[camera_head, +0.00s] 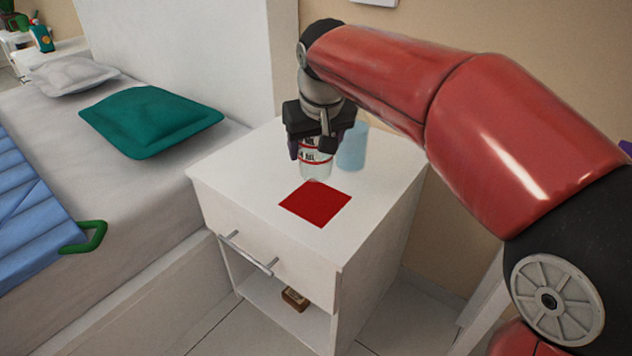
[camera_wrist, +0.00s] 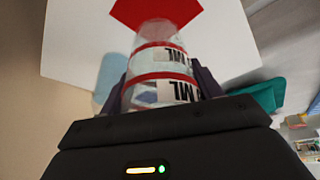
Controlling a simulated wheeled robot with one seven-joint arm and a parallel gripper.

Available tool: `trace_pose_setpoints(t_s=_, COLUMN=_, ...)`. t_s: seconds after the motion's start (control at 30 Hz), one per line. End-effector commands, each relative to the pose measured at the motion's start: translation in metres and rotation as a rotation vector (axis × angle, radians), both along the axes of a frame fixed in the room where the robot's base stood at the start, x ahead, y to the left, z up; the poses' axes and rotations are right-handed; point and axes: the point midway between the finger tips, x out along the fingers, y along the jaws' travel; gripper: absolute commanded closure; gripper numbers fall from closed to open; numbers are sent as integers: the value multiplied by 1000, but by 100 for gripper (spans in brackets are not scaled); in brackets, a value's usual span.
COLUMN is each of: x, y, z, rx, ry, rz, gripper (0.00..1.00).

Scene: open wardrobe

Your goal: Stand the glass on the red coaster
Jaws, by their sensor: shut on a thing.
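The clear glass (camera_head: 316,165) with red bands and black lettering is held upright in my gripper (camera_head: 315,150), behind the red coaster in the head view. In the wrist view the glass (camera_wrist: 160,75) sits between both fingers. My gripper is shut on it. The flat square red coaster (camera_head: 315,204) lies on the white nightstand top, and part of it shows beyond the glass in the wrist view (camera_wrist: 155,12). The glass is not over the middle of the coaster. I cannot tell whether its base touches the nightstand.
A light blue cup (camera_head: 353,148) stands just right of my gripper on the nightstand (camera_head: 235,172). A bed with a green pillow (camera_head: 150,120) is on the left. A small brown box (camera_head: 295,298) lies on the lower shelf. The nightstand's front left top is clear.

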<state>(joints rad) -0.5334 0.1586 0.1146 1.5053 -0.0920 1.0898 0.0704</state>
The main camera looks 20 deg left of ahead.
Motion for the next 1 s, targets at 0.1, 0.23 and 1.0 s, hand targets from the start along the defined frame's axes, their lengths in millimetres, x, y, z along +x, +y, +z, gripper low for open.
trace_pose_setpoints(t_s=0.1, x=0, y=0, z=-20, rx=0, ry=0, rz=0, gripper=62)
trace_pose_setpoints(t_s=0.23, x=0, y=0, z=-28, rx=1, ry=-1, rz=0, gripper=62)
trace_pose_setpoints(t_s=1.0, x=0, y=0, z=-73, rx=1, ry=-1, rz=0, gripper=31)
